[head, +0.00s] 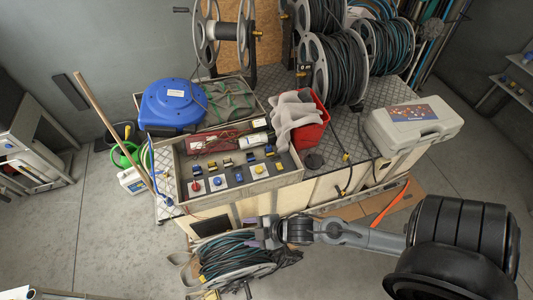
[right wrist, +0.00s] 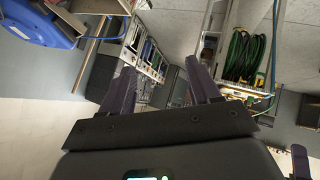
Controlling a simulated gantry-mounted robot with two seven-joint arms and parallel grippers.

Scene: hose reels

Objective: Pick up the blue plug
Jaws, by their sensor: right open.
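In the head view, a row of small sockets or plugs is on a panel in the grey tray (head: 250,187). I cannot tell which one is the blue plug. My right gripper (head: 256,231), with purple fingers, is in front of and below the tray, apart from it, above a coiled hose. In the right wrist view the gripper (right wrist: 160,90) is open with nothing between its fingers.
A blue hose reel (head: 172,104) stands behind the tray. A red bin (head: 312,130) with a grey cloth and a grey case (head: 415,125) are to the right. A wooden pole (head: 112,127) leans at the left. Coiled hose (head: 232,258) lies below the gripper.

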